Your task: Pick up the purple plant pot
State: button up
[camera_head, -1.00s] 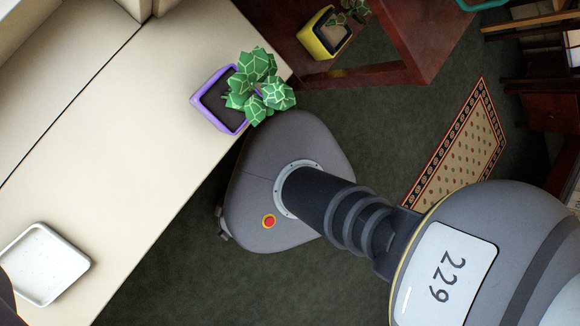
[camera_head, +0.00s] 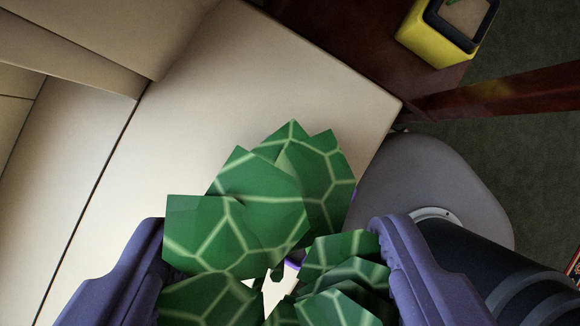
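The plant with green, pale-veined faceted leaves (camera_head: 270,190) fills the lower middle of the view. The purple plant pot (camera_head: 292,264) is almost wholly hidden under the leaves; only a small purple sliver shows. My gripper (camera_head: 268,225) has its two blue-purple fingers wide apart, one on each side of the foliage. The leaves overlap the inner edges of the fingers. I cannot tell whether the fingers touch the leaves or how far they are from the pot.
The cream mantel shelf (camera_head: 270,75) lies under the plant, with its end edge at the right. A yellow pot (camera_head: 432,42) stands on a dark red wooden piece (camera_head: 345,25) at the upper right. My grey base shows beyond the shelf's end.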

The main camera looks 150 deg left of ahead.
jog(key=shift+d+f, duration=0.15)
jog(key=shift+f, duration=0.3)
jog(key=shift+r, duration=0.1)
jog(key=shift+c, duration=0.4)
grip_shut()
jog(key=shift+r, duration=0.1)
